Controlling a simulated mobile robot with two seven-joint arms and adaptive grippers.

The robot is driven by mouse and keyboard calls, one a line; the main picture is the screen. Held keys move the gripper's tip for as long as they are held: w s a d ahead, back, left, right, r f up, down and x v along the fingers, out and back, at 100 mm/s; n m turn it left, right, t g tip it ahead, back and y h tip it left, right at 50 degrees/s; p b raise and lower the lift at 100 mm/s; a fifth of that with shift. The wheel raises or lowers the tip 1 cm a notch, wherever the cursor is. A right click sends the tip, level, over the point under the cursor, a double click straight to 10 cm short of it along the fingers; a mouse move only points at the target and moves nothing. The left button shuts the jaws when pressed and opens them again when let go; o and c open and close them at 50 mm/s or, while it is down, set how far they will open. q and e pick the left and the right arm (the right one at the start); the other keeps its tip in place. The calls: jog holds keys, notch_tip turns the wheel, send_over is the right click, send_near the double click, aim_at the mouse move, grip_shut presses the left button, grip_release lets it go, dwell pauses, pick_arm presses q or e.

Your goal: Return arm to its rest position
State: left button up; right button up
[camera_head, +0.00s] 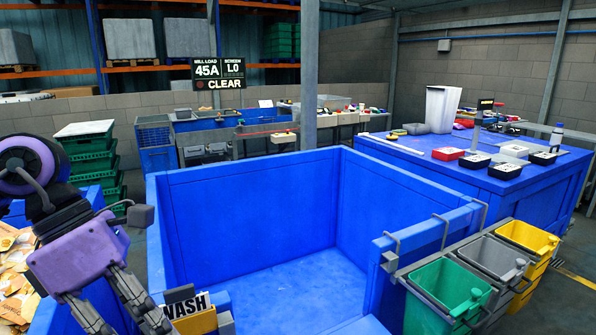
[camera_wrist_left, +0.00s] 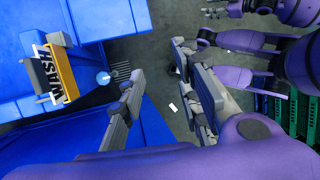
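My left arm, purple and black, comes in at the left of the head view. Its gripper (camera_head: 128,326) points down between the package bin and the blue walled bay, with its fingers apart. In the left wrist view the gripper (camera_wrist_left: 162,72) has a clear gap between its two grey fingers, with floor showing through and nothing held. The wash sign (camera_wrist_left: 58,75) is to the left of the fingers there.
The blue bay (camera_head: 290,290) fills the middle, its near floor empty. The wash sign (camera_head: 187,305) stands beside my left gripper. Green (camera_head: 445,285), grey and yellow bins hang at right. Stacked green crates (camera_head: 92,160) and a bin of packages (camera_head: 14,270) are at left.

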pick_arm(q)
jog(key=w+d+f+n+t+h+p, duration=0.2)
jog(key=d+n+t+h+p, duration=0.2)
jog(key=d+n+h, duration=0.8)
jog(key=a+f+n+t+y+p, duration=0.2)
jog(key=a+f+n+t+y, duration=0.3)
jog(key=f+n+t, duration=0.45)
jog(key=a+f+n+t+y+p, duration=0.1)
jog(key=a+f+n+t+y, duration=0.4)
jog(key=n, duration=0.8)
jog(key=s+f+n+g+y+p, duration=0.3)
jog(key=s+f+n+g+y, duration=0.3)
jog(key=s+f, duration=1.5)
jog(key=n+g, duration=0.3)
jog(key=n, duration=0.3)
jog(key=shift+d+y, duration=0.15)
jog(key=shift+y, duration=0.25)
pick_arm(e)
jog(key=w+a+r+t, duration=0.1)
jog(key=w+r, duration=0.5)
jog(key=r, duration=0.5)
jog(key=shift+r, duration=0.3)
